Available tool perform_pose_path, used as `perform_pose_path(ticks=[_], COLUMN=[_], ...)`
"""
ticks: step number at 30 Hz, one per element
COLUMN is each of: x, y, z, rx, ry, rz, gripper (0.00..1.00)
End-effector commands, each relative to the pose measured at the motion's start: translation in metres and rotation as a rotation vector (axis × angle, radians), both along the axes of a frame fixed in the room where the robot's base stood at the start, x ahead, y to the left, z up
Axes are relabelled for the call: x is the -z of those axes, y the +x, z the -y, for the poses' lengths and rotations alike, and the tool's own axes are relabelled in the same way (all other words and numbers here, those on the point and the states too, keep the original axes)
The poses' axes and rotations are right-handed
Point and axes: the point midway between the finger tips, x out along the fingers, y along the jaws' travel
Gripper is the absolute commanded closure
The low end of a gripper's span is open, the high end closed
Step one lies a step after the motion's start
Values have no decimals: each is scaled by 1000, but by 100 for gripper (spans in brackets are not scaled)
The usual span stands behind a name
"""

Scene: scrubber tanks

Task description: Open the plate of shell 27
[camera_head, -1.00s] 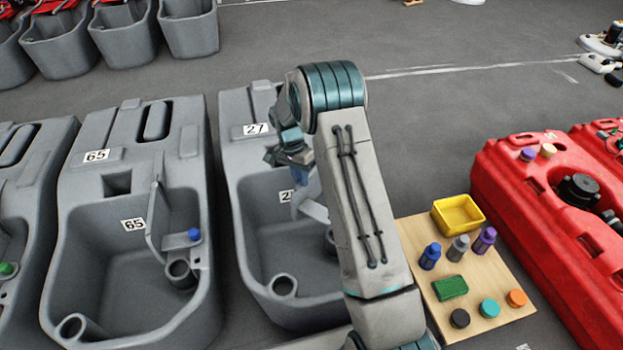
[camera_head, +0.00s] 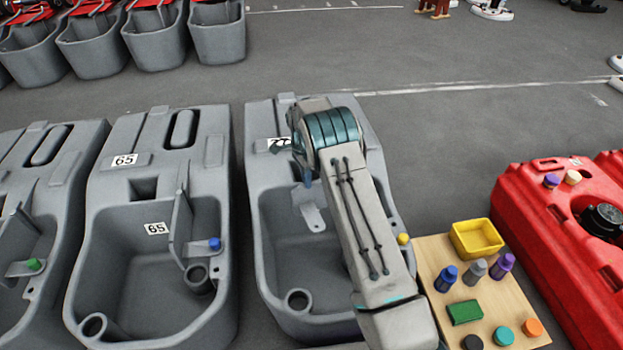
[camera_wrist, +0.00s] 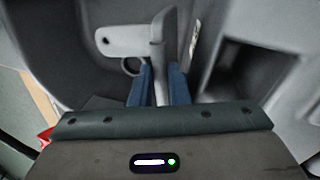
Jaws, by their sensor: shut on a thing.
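Shell 27 (camera_head: 262,215) is the grey tank in the middle of the head view; its number label (camera_head: 279,144) is partly covered by my arm. Its light grey plate (camera_head: 313,216) stands inside the basin, toward the back wall and apart from the yellow knob (camera_head: 403,239) on the right rim. In the wrist view the upright part of the plate (camera_wrist: 158,52) runs between the blue fingers of my gripper (camera_wrist: 161,86), which is shut on it. In the head view my arm hides most of the gripper.
Shell 65 (camera_head: 78,235) stands close on the left, its plate (camera_head: 181,228) beside a blue knob (camera_head: 214,244). On the right are a wooden board (camera_head: 432,262) with a yellow bin (camera_head: 477,239), bottles and caps, then a red tank (camera_head: 530,245). Open floor lies behind.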

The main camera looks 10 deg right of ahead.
Motion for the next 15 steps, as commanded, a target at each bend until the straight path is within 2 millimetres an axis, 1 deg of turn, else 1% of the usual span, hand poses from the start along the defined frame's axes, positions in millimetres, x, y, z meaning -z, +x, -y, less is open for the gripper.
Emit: perform_pose_path(ticks=[9, 10, 11, 12, 15], x=[0, 0, 0, 0, 0], y=[0, 0, 0, 0, 0], z=[2, 2, 2, 2, 1], rx=[1, 1, 1, 1, 1], ry=[-3, -3, -3, -3, -2], rz=[0, 0, 0, 0, 1], gripper=[100, 82, 74, 63, 63])
